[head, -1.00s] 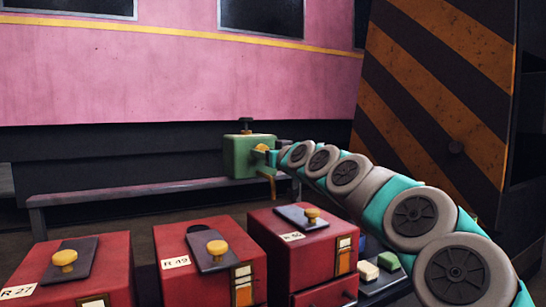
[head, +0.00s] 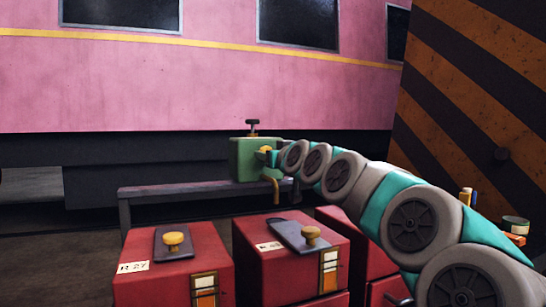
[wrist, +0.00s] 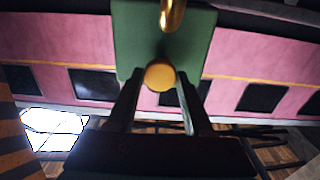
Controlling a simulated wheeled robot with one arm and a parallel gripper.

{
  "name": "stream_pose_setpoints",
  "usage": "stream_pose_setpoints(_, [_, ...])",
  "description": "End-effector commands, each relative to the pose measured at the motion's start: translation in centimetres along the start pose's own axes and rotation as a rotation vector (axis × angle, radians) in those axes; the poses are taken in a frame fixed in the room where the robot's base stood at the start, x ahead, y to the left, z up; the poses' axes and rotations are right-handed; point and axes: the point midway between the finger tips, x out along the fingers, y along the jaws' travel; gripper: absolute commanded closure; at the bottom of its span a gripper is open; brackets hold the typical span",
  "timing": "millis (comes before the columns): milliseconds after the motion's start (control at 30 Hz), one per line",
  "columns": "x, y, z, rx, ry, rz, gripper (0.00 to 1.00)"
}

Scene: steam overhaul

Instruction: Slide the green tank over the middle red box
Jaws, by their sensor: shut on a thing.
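The green tank (head: 244,162) is a box with a dark handle on top and a brass spout low on its right. My gripper (wrist: 160,92) is shut on the tank's yellow knob (wrist: 160,76). Three red boxes stand in a row below. The left one, R 27 (head: 185,262), and the middle one (head: 300,265) each have a dark top plate with a yellow knob. The right one (head: 368,285) is partly hidden behind my arm. The tank appears apart from the boxes.
A low dark bench (head: 160,191) runs behind the boxes. The pink carriage (head: 200,85) fills the back. A black-and-orange striped panel (head: 470,110) stands at the right. Small items, including a round tin (head: 515,224), lie beyond my arm at the right.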

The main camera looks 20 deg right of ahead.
Motion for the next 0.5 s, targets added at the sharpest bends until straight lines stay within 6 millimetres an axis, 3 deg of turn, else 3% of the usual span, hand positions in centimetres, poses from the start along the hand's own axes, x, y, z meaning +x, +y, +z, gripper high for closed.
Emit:
stream_pose_setpoints(267, [0.05,-0.04,0.15,0.001,-0.003,-0.001,1.0])
stream_pose_setpoints(300, [0.05,-0.04,0.15,0.001,-0.003,-0.001,0.45])
stream_pose_setpoints(500, [0.02,0.0,0.07,0.001,-0.002,-0.001,0.23])
